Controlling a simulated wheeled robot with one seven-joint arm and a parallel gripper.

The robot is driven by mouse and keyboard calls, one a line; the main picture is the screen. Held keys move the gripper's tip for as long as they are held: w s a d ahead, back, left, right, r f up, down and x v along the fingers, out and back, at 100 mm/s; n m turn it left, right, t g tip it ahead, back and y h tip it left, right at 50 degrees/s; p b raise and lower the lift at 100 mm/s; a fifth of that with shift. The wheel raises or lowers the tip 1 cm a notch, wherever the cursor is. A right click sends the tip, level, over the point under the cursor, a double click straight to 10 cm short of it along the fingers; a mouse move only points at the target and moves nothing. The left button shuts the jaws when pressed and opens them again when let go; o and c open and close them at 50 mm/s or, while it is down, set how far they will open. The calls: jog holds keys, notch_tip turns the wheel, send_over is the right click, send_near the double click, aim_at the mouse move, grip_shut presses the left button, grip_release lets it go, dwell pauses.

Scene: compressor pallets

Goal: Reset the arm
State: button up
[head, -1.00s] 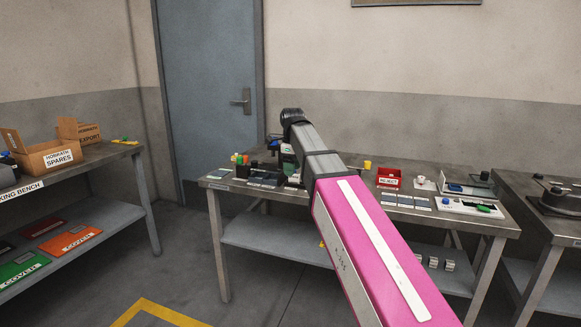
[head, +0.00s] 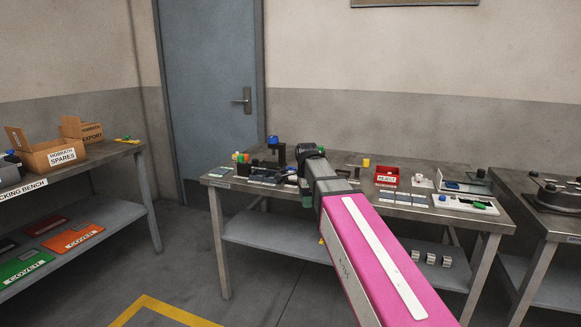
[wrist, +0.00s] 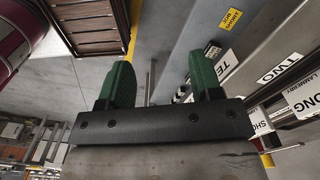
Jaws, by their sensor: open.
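My pink and grey arm reaches from the lower right toward the middle workbench (head: 330,163) in the head view, and its black wrist part stands over the bench's left half. My gripper (wrist: 160,85) shows in the wrist view with two green fingers standing well apart. Nothing is held between them; only the background floor and a grey surface show there. In the head view the fingers are mostly hidden, with a small green patch beside the arm's end.
The middle bench carries a red bin (head: 386,176), a yellow piece (head: 366,162), a dark stand with a blue top (head: 273,141) and a white board (head: 465,204). Another bench at left holds cardboard boxes (head: 55,156). Floor between the benches is clear.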

jog(key=s+d+f+n, duration=0.4)
jog(key=s+f+n, duration=0.1)
jog(key=f, duration=0.3)
jog(key=s+d+f+n, duration=0.4)
jog(key=s+f+n, duration=0.1)
jog(key=f, duration=0.4)
jog(key=s+d+f+n, duration=0.5)
jog(key=s+f+n, duration=0.1)
jog(key=f, duration=0.3)
jog(key=shift+s, duration=0.1)
